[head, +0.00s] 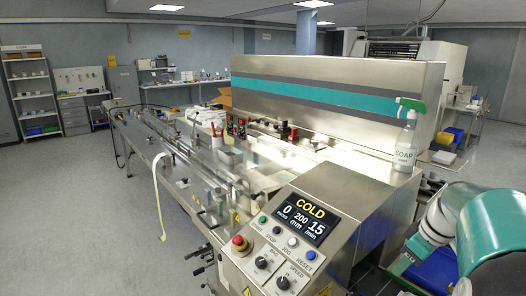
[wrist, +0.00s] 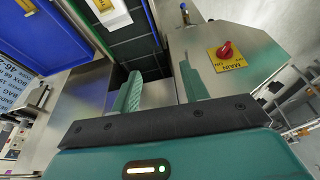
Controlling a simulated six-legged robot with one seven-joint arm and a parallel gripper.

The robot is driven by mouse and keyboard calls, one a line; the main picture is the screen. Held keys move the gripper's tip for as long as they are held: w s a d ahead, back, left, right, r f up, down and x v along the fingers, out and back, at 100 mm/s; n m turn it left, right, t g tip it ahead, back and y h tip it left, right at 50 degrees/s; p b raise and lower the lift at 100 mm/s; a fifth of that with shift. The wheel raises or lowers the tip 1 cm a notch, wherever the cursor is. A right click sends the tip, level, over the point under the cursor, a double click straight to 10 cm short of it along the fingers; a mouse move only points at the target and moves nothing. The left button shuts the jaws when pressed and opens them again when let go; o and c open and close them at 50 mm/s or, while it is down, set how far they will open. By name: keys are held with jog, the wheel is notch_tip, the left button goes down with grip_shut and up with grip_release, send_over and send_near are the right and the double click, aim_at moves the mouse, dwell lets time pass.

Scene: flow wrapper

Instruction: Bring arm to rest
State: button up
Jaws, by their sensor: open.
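My gripper (wrist: 160,88) shows in the wrist view with its two green ribbed fingers apart and nothing between them. Behind the fingers is a steel surface of the machine, near a dark belt-like strip (wrist: 135,50). In the head view, green and white parts of my arm stand at the lower right edge, beside the flow wrapper (head: 340,85). The fingertips cannot be made out in the head view.
In the wrist view, a steel box with a red knob (wrist: 225,50) is right of the fingers; a blue panel (wrist: 35,35) is upper left. In the head view, the control panel (head: 290,235) reads COLD, and a soap bottle (head: 405,145) stands on the machine. Open floor lies left.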

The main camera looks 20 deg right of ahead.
jog(key=a+r+m+h, duration=0.1)
jog(key=a+r+m, duration=0.15)
jog(key=a, duration=1.65)
jog(key=s+a+m+t, duration=0.1)
jog(key=s+a+t, duration=0.1)
jog(key=s+a, duration=0.6)
jog(key=a, duration=0.4)
jog(key=shift+s+f, duration=0.15)
jog(key=shift+f, duration=0.2)
